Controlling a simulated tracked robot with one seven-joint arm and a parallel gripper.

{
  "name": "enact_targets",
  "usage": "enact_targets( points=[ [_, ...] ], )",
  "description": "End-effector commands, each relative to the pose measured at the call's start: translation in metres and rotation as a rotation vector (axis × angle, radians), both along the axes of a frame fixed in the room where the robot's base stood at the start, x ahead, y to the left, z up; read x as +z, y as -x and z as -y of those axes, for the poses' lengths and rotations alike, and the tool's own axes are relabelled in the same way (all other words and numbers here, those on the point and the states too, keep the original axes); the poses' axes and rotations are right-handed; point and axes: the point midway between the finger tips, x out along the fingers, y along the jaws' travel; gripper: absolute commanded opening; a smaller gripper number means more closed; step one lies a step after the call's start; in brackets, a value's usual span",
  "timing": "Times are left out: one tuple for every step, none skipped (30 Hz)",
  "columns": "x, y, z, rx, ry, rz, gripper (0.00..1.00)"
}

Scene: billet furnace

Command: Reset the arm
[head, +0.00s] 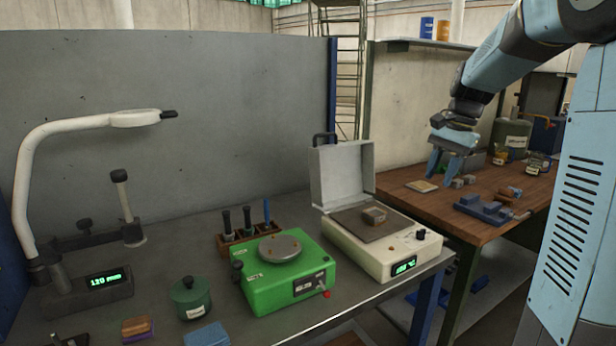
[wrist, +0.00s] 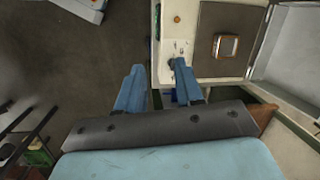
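My gripper (head: 441,174) hangs fingers-down at the right of the head view, held up by my blue arm. In the wrist view its two blue fingers (wrist: 157,70) stand apart with nothing between them, so it is open and empty. The cream furnace box (head: 362,246) stands on the grey bench with its lid (head: 343,174) raised. A small brownish metal block (head: 374,214) sits on its dark plate. In the wrist view the block (wrist: 226,46) lies to the right of the fingers, apart from them.
A green device (head: 286,284) with a round plate, a green lidded pot (head: 192,298) and a white-armed lamp (head: 40,150) stand on the grey bench. A wooden bench (head: 440,207) at right carries a blue vise (head: 484,208) and small parts. Bare floor shows in the wrist view.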

Motion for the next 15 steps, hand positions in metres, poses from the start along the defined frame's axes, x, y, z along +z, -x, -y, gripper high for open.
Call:
enact_targets(
  points=[
    [0.006,0.014,-0.007,0.032,0.014,0.026,0.36],
    [0.008,0.020,-0.011,0.052,0.022,0.041,0.36],
    [0.011,0.030,-0.015,0.079,0.034,0.061,0.36],
    [0.013,0.037,-0.018,0.099,0.043,0.075,0.36],
    [0.015,0.044,-0.021,0.119,0.053,0.090,0.36],
    [0.016,0.053,-0.025,0.146,0.065,0.110,0.36],
    [0.018,0.061,-0.029,0.166,0.074,0.124,0.36],
    [0.019,0.068,-0.032,0.187,0.084,0.140,0.36],
    [0.020,0.077,-0.036,0.215,0.098,0.158,0.36],
    [0.021,0.084,-0.038,0.235,0.108,0.173,0.36],
    [0.021,0.092,-0.041,0.255,0.118,0.187,0.36],
    [0.021,0.101,-0.044,0.282,0.131,0.207,0.36],
    [0.022,0.108,-0.047,0.303,0.142,0.221,0.36],
    [0.021,0.115,-0.049,0.324,0.152,0.235,0.36],
    [0.021,0.125,-0.052,0.350,0.166,0.253,0.36]
  ],
)
